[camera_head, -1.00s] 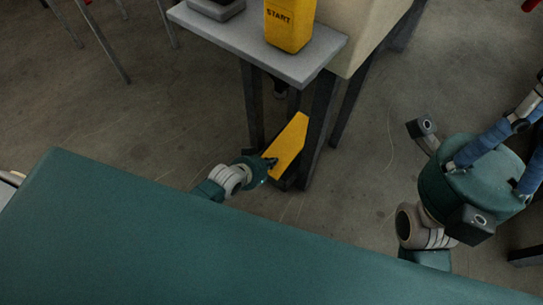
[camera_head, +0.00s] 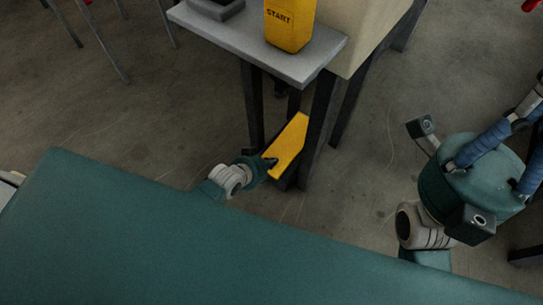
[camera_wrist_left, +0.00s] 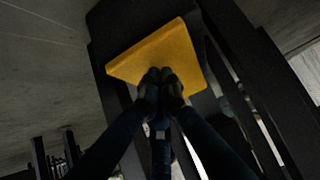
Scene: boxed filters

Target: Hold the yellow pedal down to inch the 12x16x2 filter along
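The yellow pedal (camera_head: 291,138) is low down between the dark legs of a stand in the head view. It fills the middle of the left wrist view (camera_wrist_left: 158,52), on a dark base. My left gripper (camera_head: 270,165) is at the pedal's near end. Its fingertips (camera_wrist_left: 160,77) are together and appear to rest on the yellow face, with nothing seen between them. My right gripper (camera_head: 480,185) is raised at the right, clear of the pedal; its fingers run out of the picture. The 12x16x2 filter is in neither view.
A grey shelf (camera_head: 235,42) stands above the pedal and carries a yellow START box (camera_head: 289,22). Dark stand legs (camera_head: 322,115) flank the pedal closely. A cream cabinet (camera_head: 365,30) is behind. Bare concrete floor (camera_head: 150,120) lies open to the left.

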